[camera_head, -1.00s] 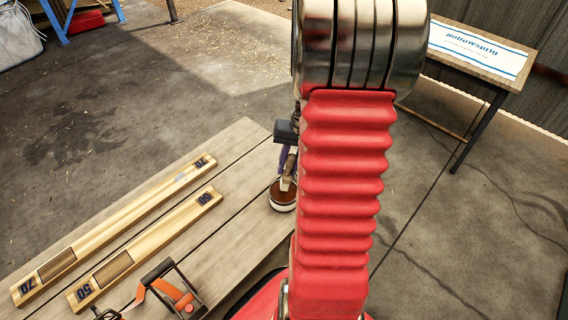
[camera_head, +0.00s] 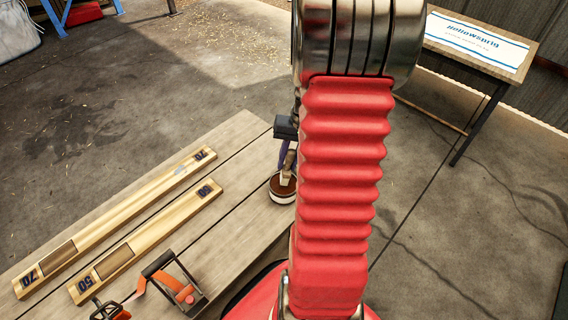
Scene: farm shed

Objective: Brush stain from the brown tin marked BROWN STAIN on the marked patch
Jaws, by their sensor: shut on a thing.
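My gripper (camera_head: 288,143) shows only in part at the left edge of my red arm. It is shut on a brush (camera_head: 288,163), which points down at a round tin of brown stain (camera_head: 281,195) on the wooden bench. The brush tip is at the tin's mouth; I cannot tell how deep it is. The tin's right side is partly hidden by my arm, and no label on it is readable. Two long pale boards lie to the left, one marked 70 (camera_head: 128,217) and one marked 50 (camera_head: 160,223). Each has a brown patch near its lower end.
An orange and black tool (camera_head: 175,285) lies on the bench (camera_head: 225,235) at the near end, below the boards. A small table with a white and blue sign (camera_head: 475,42) stands at the back right. Bare bench lies between the boards and the tin.

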